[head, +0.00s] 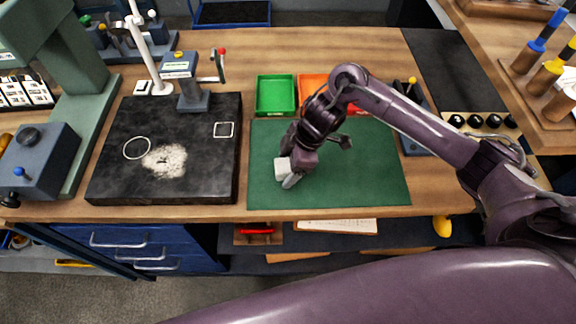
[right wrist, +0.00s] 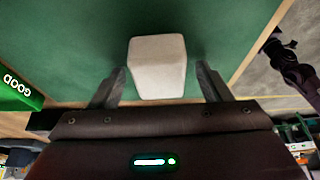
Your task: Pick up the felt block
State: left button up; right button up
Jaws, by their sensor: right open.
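The felt block (head: 281,167) is a small pale grey-white block on the green mat (head: 355,185), towards its left side. In the right wrist view the block (right wrist: 157,68) fills the middle of the picture. My right gripper (head: 287,174) is at the block, with its fingers partly hiding it in the head view. In the right wrist view the right gripper (right wrist: 162,74) is open. One finger shows on each side of the block, with a gap at both sides. A purple part of mine, likely the left arm, shows small at the right edge there; its jaws cannot be made out.
A green bin (head: 275,114), marked GOOD in the right wrist view, and an orange bin (head: 312,80) stand behind the mat. A dark slab (head: 110,170) with a gauge stand lies to the left. The mat's right part is clear.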

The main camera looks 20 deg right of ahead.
aim_at(287, 164)
pick_arm(q)
jog(key=shift+s+a, duration=0.15)
jog(key=shift+s, duration=0.15)
pick_arm(e)
jog(key=c, duration=1.1)
jog(key=shift+o, duration=0.2)
